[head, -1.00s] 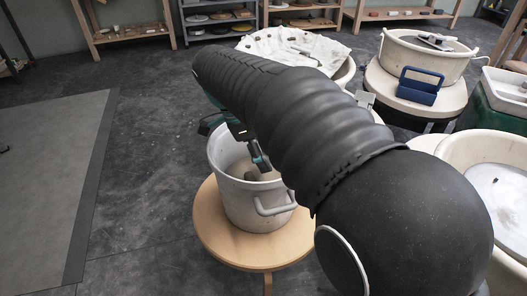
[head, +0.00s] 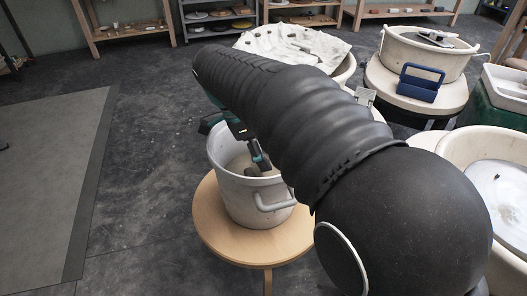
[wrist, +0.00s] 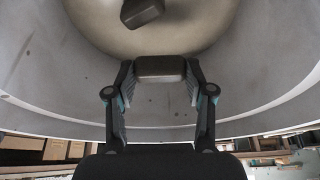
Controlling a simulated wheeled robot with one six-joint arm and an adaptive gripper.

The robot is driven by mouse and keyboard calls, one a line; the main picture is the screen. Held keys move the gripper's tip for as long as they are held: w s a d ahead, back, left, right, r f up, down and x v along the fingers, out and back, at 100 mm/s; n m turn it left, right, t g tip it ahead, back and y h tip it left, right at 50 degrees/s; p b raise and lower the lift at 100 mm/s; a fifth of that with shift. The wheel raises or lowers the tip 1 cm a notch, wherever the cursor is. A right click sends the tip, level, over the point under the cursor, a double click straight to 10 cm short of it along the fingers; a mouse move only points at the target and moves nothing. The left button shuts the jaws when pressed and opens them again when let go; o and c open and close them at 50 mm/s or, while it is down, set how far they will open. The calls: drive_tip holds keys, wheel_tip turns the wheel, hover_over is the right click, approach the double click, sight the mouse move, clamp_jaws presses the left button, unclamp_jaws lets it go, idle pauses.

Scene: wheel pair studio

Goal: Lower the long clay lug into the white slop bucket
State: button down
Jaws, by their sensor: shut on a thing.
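The white slop bucket (head: 242,205) stands on a round wooden stool, partly covered by my arm in the head view. My gripper (head: 260,163) reaches down inside its rim. In the wrist view my gripper (wrist: 160,70) is shut on a grey-brown clay lug (wrist: 160,67), with a finger on each side. The bucket's pale inner wall (wrist: 60,75) curves around it. Another dark clay piece (wrist: 142,12) shows on the bucket's brownish bottom, apart from the held lug. I cannot tell how far the held lug is above the bottom.
The round wooden stool (head: 215,225) bears the bucket. A basin with white cloth (head: 270,40) stands behind my arm. At right are a basin (head: 395,48), a blue caddy (head: 418,84) and a white tub (head: 500,185). Floor at left is clear.

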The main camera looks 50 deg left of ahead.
drive_tip(key=shift+f, duration=0.15)
drive_tip(key=shift+c, duration=1.7)
unclamp_jaws()
drive_tip(key=v, duration=1.2)
